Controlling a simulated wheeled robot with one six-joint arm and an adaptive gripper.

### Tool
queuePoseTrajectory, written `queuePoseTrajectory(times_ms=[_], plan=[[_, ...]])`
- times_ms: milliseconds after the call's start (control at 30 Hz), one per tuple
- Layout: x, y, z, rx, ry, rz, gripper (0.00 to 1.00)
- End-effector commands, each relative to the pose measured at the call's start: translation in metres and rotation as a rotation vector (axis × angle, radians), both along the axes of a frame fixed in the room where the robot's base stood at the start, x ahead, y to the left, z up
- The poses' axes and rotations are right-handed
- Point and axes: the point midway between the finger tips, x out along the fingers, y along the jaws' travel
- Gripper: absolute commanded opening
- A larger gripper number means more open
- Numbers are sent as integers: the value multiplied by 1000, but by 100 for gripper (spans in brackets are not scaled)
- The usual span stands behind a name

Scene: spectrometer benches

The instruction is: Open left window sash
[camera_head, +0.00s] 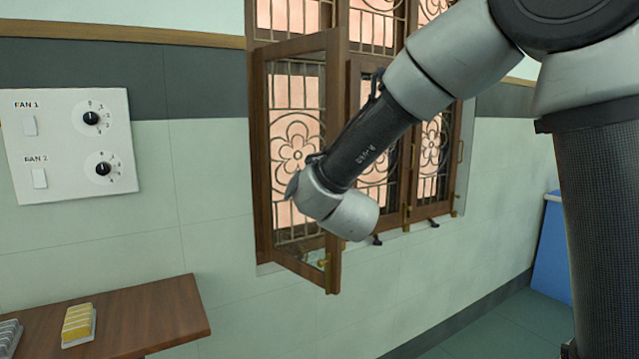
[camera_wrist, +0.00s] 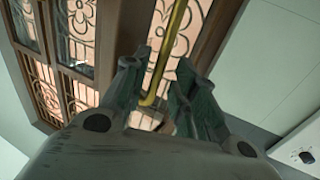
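The left window sash (camera_head: 335,120) has a brown wooden frame and stands swung out from the window at an angle in the head view. My arm crosses in front of it, and my gripper is hidden there behind my own wrist. In the wrist view, my gripper (camera_wrist: 157,75) has its two fingers apart. A thin brass handle (camera_wrist: 172,45) runs between them, with visible gaps beside it. I cannot tell whether a finger touches the handle.
A switch panel (camera_head: 68,145) with knobs is on the wall at left. A wooden shelf (camera_head: 150,318) below it holds a yellow rack (camera_head: 78,323). The other window sashes (camera_head: 432,165) are right of my forearm. A blue cabinet (camera_head: 553,255) stands at far right.

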Motion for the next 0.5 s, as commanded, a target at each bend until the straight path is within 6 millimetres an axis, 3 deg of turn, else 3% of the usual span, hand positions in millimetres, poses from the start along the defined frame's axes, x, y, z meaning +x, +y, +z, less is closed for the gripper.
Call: queuePoseTrajectory(times_ms=[167,500], plan=[[-18,-2,3,3,-6,0,30],[-91,-10,0,2,-2,3,30]])
